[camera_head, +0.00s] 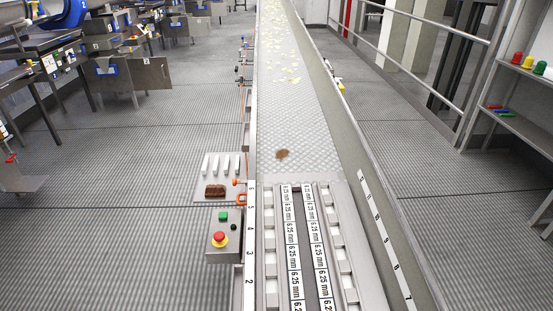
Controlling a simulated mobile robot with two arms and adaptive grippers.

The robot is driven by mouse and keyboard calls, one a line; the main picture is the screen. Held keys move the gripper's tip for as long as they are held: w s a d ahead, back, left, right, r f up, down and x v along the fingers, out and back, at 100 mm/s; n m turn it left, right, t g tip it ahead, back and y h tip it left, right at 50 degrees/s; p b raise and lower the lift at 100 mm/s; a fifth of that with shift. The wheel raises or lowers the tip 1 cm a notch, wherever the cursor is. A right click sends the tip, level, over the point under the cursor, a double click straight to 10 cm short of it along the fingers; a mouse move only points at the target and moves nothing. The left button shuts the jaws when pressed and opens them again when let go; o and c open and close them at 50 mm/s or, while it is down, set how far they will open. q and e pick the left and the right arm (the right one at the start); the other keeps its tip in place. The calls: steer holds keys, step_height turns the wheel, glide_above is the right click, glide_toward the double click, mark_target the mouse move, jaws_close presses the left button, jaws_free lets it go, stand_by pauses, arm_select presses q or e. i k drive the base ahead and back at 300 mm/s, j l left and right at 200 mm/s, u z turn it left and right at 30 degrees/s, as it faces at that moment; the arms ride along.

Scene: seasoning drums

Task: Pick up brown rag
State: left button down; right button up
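A brown item (215,191) with a blocky, folded look lies at the front of a small grey side tray (199,183), left of the conveyor. A second, smaller brown piece (282,154) lies flat and alone on the dimpled conveyor belt (290,125). Both are small in the picture, and I cannot tell for sure which is a rag. Neither of my grippers shows in the head view.
Several white strips (222,165) stand behind the tray's brown item. A control box (222,240) with a red stop button and green button is below it. Metal conveyor walls (345,130) flank the belt. Pale yellow pieces (285,60) lie farther up. Ribbed floor (120,220) is clear at left.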

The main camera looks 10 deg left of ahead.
mark_target(219, 191)
steer(key=k+j+z, duration=0.1)
steer(key=j+z, duration=0.3)
steer(key=k+j+z, duration=0.15)
steer(key=j+z, duration=0.55)
steer(key=z, duration=0.25)
steer(key=k+j+z, duration=0.15)
steer(key=z, duration=0.3)
steer(key=k+j+z, duration=0.15)
steer(key=z, duration=0.35)
steer(key=k+j+z, duration=0.15)
steer(key=z, duration=0.3)
steer(key=k+j+z, duration=0.15)
steer(key=z, duration=0.35)
steer(key=k+j+z, duration=0.2)
steer(key=z, duration=0.2)
steer(key=k+j+z, duration=0.15)
steer(key=z, duration=0.3)
steer(key=k+z, duration=0.5)
steer(key=z, duration=0.35)
steer(key=k+j, duration=0.1)
steer(key=k, duration=0.5)
steer(key=k+j+u, duration=0.15)
steer(key=k, duration=0.45)
